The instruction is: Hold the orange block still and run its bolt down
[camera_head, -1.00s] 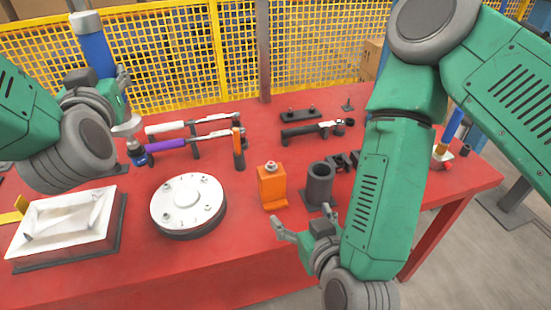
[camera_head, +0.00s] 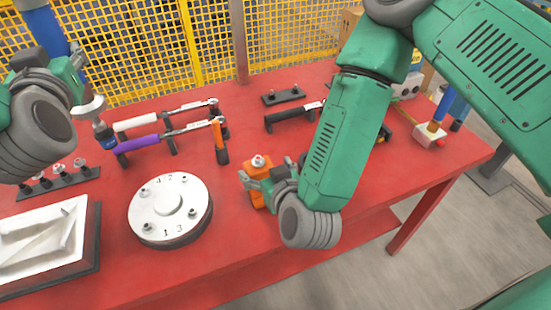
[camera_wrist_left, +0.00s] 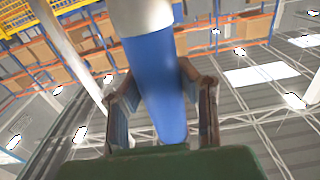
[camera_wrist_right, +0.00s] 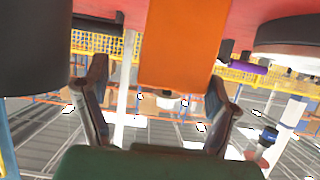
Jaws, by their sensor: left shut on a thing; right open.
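The orange block (camera_head: 257,198) stands on the red table with a silver bolt (camera_head: 258,160) upright in its top. My open right gripper (camera_head: 267,176) is at the block, its fingers to either side. The right wrist view also shows the orange block (camera_wrist_right: 182,45) between the spread fingers, with gaps on both sides. Most of the block's lower part is hidden by the gripper in the head view. My left gripper (camera_head: 80,75) is shut on a blue tool (camera_head: 40,35) with a pale end, held above the table's left side. The blue tool (camera_wrist_left: 155,85) fills the left wrist view's jaws.
A round numbered plate (camera_head: 150,205) with bolts stands left of the block. Torque wrenches with purple (camera_head: 138,143) and white handles lie behind it. A white tray (camera_head: 45,235) is at the left. Yellow mesh fencing (camera_head: 140,45) stands behind the table.

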